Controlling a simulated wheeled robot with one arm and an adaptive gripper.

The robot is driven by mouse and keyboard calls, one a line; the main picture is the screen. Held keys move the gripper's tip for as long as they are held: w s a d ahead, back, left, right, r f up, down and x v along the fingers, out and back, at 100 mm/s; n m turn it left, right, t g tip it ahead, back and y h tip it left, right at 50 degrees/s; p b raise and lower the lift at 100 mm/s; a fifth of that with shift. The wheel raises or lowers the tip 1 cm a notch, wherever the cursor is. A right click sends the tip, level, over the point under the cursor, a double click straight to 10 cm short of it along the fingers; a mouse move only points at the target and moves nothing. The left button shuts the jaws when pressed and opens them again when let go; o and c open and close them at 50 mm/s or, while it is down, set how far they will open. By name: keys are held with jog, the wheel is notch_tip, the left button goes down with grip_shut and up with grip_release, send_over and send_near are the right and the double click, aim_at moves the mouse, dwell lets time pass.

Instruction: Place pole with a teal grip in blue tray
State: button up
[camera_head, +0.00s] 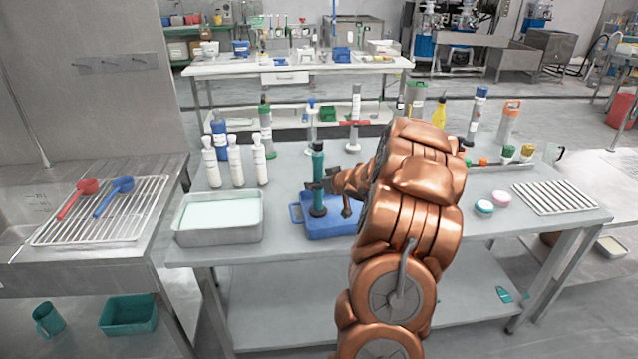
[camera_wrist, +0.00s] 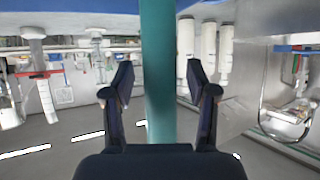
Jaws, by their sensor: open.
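The pole with the teal grip (camera_head: 318,160) stands upright in the blue tray (camera_head: 345,228), its dark lower end on the tray's left part. My gripper (camera_head: 322,186) is beside the pole at mid-height, reaching in from the right. In the wrist view the teal pole (camera_wrist: 159,60) runs between the two dark fingers of my gripper (camera_wrist: 160,82), with a visible gap on each side. The fingers are open and not closed on it. My arm hides the right part of the blue tray.
A metal pan (camera_head: 220,232) with pale contents sits left of the blue tray. Several white bottles (camera_head: 235,160) stand behind the pan. A pink-topped puck (camera_head: 501,198) and a wire rack (camera_head: 553,198) lie on the right. The table between the pan and bottles is narrow.

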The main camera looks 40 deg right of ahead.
jog(key=shift+r, duration=0.1)
jog(key=v, duration=1.2)
jog(key=shift+a, duration=0.1)
